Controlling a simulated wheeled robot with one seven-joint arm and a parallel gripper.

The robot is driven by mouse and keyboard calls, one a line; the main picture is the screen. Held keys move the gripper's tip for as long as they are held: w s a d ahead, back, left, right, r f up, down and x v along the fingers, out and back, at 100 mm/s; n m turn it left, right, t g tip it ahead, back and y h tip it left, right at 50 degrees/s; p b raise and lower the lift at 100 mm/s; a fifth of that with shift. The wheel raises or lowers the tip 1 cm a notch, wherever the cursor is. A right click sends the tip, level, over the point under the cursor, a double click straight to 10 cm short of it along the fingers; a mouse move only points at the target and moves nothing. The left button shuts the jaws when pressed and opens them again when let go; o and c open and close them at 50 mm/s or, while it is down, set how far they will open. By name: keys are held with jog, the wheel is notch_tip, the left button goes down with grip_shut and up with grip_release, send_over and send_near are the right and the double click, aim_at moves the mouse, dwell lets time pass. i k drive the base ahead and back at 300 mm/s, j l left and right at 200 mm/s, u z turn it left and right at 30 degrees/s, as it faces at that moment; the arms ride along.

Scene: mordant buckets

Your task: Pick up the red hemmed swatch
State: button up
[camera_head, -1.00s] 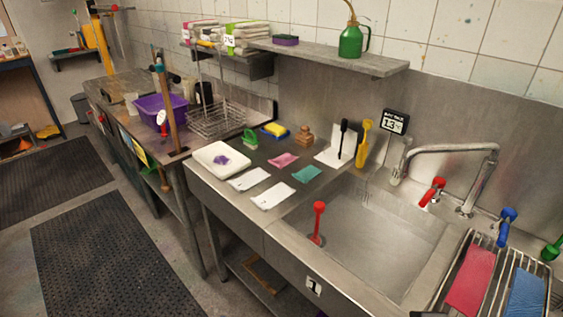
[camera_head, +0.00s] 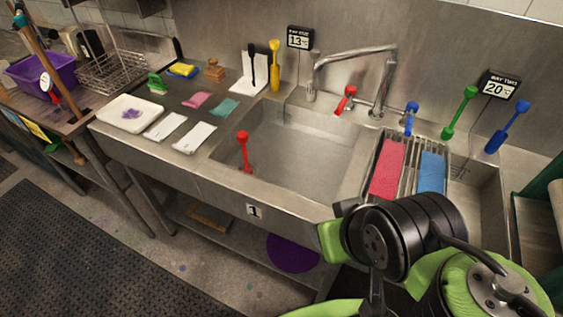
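A red swatch (camera_head: 387,168) lies lengthwise on a wire rack (camera_head: 408,141) over the right part of the sink unit. I cannot make out a hem on it at this size. A blue swatch (camera_head: 431,172) lies beside it on the right, apart from it by a narrow gap. A smaller pink swatch (camera_head: 197,100) lies flat on the steel counter left of the basin. My black and green arm shows at the lower right, in front of the rack's near end. My gripper's fingers cannot be seen.
A basin (camera_head: 300,150) with a red-handled tool (camera_head: 244,150) lies left of the rack. A tap (camera_head: 380,85) and coloured upright handles stand behind. A teal swatch (camera_head: 224,107), white cards and a white tray (camera_head: 130,113) are on the counter. Floor at lower left is clear.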

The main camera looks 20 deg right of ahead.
aim_at(197, 100)
jog(key=j, duration=0.45)
jog(key=i+j, duration=0.1)
jog(key=j, duration=0.3)
jog(key=i+j+u, duration=0.1)
jog(key=j, duration=0.35)
jog(key=i+j, duration=0.1)
jog(key=j, duration=0.3)
jog(key=i+j+u, duration=0.1)
jog(key=j, duration=0.3)
jog(key=i+j, duration=0.2)
jog(key=i, duration=0.3)
jog(key=i+j+u, duration=0.15)
jog(key=i, duration=0.35)
jog(key=i+l, duration=0.2)
